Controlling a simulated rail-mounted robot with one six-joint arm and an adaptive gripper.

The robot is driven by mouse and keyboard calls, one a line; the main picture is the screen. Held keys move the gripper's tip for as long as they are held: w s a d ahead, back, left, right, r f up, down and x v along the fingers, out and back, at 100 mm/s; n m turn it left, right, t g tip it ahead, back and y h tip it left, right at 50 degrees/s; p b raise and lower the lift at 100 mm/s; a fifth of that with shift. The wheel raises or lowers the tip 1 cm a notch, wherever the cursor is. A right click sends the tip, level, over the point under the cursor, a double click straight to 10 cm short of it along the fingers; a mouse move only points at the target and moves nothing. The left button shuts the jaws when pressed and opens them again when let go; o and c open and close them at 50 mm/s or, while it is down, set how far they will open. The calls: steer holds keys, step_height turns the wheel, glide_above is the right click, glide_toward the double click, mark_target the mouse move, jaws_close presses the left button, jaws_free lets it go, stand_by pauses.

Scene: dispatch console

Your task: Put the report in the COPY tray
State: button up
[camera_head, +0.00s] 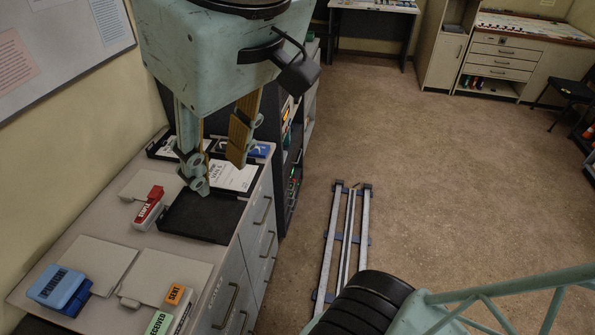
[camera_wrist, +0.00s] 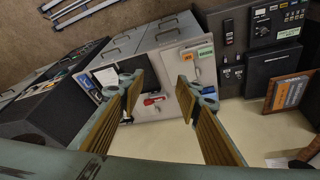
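A white printed sheet (camera_head: 238,177), which looks like the report, lies at the far end of the counter, partly behind my gripper; its print is too small to read surely. A white sheet also shows in the wrist view (camera_wrist: 106,77). An empty black tray (camera_head: 204,217) lies nearer on the counter. Another black tray edge (camera_head: 158,149) shows behind my gripper. I cannot read a COPY label on either tray. My gripper (camera_head: 218,166) is above the trays, its fingers wide apart with nothing between them. Both fingers also show in the wrist view (camera_wrist: 162,97).
A red stamp (camera_head: 148,208) lies left of the near tray. A blue stamp (camera_head: 58,288), an orange SENT stamp (camera_head: 175,293) and a green RECEIVED stamp (camera_head: 158,323) are nearer, beside blank sheets (camera_head: 100,262). A wall board stands at left. Floor rails (camera_head: 347,235) run right of the drawers.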

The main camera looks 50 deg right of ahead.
steer(key=s, duration=0.1)
steer(key=s+f, duration=0.2)
steer(key=shift+s+a, duration=0.15)
steer(key=shift+a, duration=0.1)
steer(key=shift+f, duration=0.1)
step_height(320, 180, down, 9)
steer(key=b, duration=0.9)
steer(key=shift+f+b, duration=0.2)
steer(key=shift+b, duration=0.2)
stand_by(0.8)
